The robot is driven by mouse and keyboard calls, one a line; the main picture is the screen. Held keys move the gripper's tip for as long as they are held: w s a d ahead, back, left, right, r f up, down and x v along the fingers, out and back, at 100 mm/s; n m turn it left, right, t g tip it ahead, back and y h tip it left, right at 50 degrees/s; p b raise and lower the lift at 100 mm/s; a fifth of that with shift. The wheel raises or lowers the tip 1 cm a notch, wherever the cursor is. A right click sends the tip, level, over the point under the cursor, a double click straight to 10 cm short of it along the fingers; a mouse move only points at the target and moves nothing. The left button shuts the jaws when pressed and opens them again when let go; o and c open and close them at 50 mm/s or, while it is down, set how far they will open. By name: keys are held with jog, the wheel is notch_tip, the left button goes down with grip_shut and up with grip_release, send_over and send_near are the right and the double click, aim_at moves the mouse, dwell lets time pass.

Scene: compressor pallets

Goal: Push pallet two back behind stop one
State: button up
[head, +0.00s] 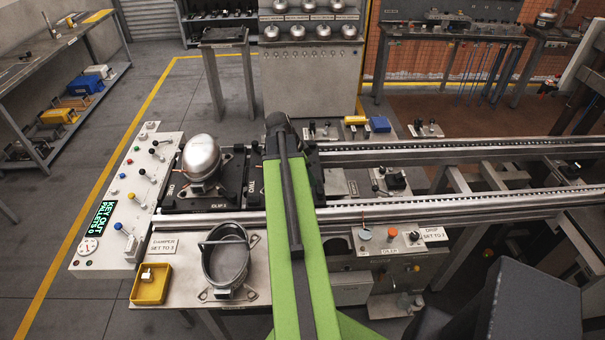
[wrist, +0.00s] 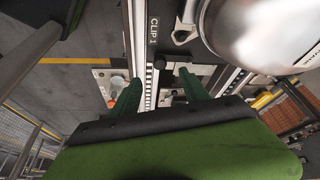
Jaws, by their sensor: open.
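A black pallet (head: 207,201) marked ONE and CLIP 1 sits at the left end of the rails, bearing a silver domed compressor (head: 202,157). I cannot pick out stop one for certain. In the wrist view my gripper (wrist: 158,88) is open, its two green fingers apart with nothing held. The fingers point toward the rail beside the CLIP 1 label (wrist: 153,28), with the compressor (wrist: 265,30) at upper right. The head view hides the fingers.
A control panel (head: 128,195) with knobs and a green display stands at the left. The rails (head: 450,207) run clear to the right. A small knobbed block (head: 391,180) sits between them.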

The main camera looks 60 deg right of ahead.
aim_at(319, 191)
jog(key=b+x, duration=0.8)
jog(key=x, duration=0.3)
jog(key=shift+s+b, duration=0.15)
jog(key=shift+b, duration=0.15)
jog(key=shift+r, duration=0.1)
grip_shut()
dwell(0.9)
jog(key=shift+s+d, duration=1.6)
jog(key=shift+s, duration=0.55)
jog(key=shift+s+d, duration=1.6)
jog(key=shift+s, duration=0.55)
jog(key=shift+s+d, duration=1.6)
jog(key=shift+s, duration=0.55)
